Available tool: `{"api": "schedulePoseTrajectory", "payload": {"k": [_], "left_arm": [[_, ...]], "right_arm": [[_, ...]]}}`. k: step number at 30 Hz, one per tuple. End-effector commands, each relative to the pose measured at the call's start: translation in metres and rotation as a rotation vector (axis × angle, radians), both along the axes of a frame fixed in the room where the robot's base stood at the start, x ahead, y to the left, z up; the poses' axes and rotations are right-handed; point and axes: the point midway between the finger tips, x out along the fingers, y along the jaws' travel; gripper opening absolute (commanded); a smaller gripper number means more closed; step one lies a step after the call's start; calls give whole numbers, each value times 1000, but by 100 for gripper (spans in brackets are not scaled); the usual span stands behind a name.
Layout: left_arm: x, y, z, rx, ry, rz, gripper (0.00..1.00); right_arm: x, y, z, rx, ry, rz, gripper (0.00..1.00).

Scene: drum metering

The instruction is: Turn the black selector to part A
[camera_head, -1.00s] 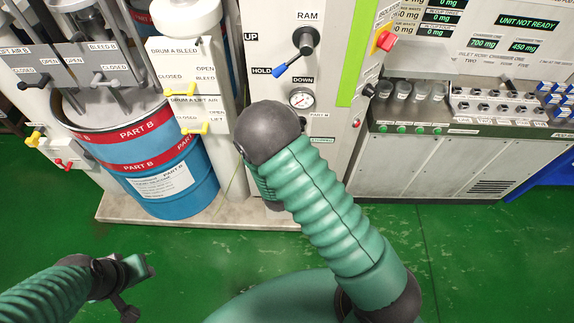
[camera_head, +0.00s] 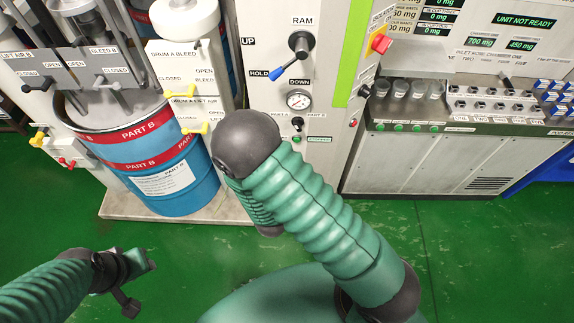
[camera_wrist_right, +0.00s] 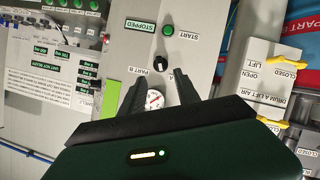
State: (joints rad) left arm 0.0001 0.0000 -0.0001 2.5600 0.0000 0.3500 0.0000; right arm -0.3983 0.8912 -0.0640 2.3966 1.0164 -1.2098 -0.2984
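The black selector (camera_head: 297,123) is a small knob on the white panel, below the round gauge, with part labels above it. Which part it points to is too small to tell. It also shows upside down in the right wrist view (camera_wrist_right: 160,65), beside the PART B label. My right gripper (camera_wrist_right: 158,88) is open and empty there; its two dark fingers reach toward the panel, with the selector just beyond and between their tips. In the head view my right arm hides that gripper. My left gripper (camera_head: 142,268) is low at the left over the floor, away from the panel; its opening is unclear.
The RAM lever (camera_head: 288,66) with a blue grip and the gauge (camera_head: 299,100) are above the selector. A green button (camera_head: 297,139) is just below it. A red emergency knob (camera_head: 381,43) is on the panel's right edge. The PART B drum (camera_head: 150,160) stands left.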

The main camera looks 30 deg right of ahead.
Motion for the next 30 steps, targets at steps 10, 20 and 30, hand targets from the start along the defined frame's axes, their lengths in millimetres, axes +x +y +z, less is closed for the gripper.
{"api": "schedulePoseTrajectory", "payload": {"k": [10, 20, 30], "left_arm": [[0, 0, 12, 0, 0, 0, 36], [0, 0, 12, 0, 0, 0, 36], [0, 0, 16, 0, 0, 0, 36]], "right_arm": [[-20, 20, 11, -1, 1, 2, 38], [-24, 22, 12, -2, 1, -1, 38], [-22, 21, 15, -2, 0, 0, 38]]}}
